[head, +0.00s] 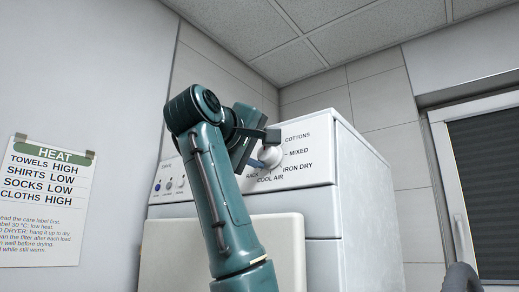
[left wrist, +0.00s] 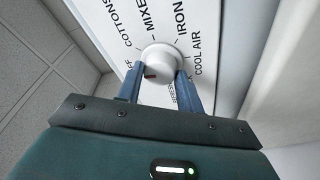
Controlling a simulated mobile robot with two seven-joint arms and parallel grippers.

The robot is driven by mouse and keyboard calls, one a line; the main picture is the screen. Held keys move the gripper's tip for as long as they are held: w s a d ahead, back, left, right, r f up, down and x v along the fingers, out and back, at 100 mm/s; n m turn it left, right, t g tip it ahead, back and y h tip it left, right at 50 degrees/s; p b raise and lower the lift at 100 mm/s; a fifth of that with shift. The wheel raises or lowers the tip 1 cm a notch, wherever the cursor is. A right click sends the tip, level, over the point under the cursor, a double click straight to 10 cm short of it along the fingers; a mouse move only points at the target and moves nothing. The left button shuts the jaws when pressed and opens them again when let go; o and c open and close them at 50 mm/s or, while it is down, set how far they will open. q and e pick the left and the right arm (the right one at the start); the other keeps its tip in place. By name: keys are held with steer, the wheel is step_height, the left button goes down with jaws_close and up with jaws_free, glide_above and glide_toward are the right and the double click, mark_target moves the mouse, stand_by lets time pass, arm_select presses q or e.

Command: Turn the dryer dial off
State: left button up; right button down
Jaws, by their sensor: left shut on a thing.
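The white dryer dial (head: 270,156) is on the panel at the upper right of the dryer front in the head view. The dial (left wrist: 158,59) also shows in the left wrist view, with a red mark on its lower left side. Printed labels around it include COTTONS, MIXED, IRON DRY and COOL AIR; a label ending in FF is partly hidden by a finger. My left gripper (left wrist: 159,73) is shut on the dial, one blue finger on each side. In the head view my left arm hides part of the panel.
The white dryer (head: 365,215) stands against a tiled wall. Small controls (head: 170,184) sit on the panel's left. A HEAT notice (head: 42,200) hangs on the left wall. A window with a dark blind (head: 490,190) is at the right.

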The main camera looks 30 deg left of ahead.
arm_select(q)
steer(key=shift+n, duration=0.4)
arm_select(e)
steer(key=shift+f, duration=0.1)
arm_select(q)
steer(key=o, duration=1)
arm_select(e)
steer(key=shift+s, duration=0.15)
steer(key=shift+f, duration=0.1)
arm_select(q)
steer(key=s+b, duration=0.1)
steer(key=s, duration=0.3)
steer(key=s+b, duration=0.2)
steer(key=s, duration=0.2)
steer(key=s+d+b, duration=0.1)
steer(key=s, duration=0.4)
steer(key=shift+s+d+b, duration=0.1)
steer(key=shift+b, duration=0.25)
arm_select(e)
steer(key=shift+w+a+f+y, duration=0.25)
steer(key=shift+a+f+y, duration=0.15)
steer(key=shift+a+f, duration=0.25)
steer(key=shift+w+r, duration=0.1)
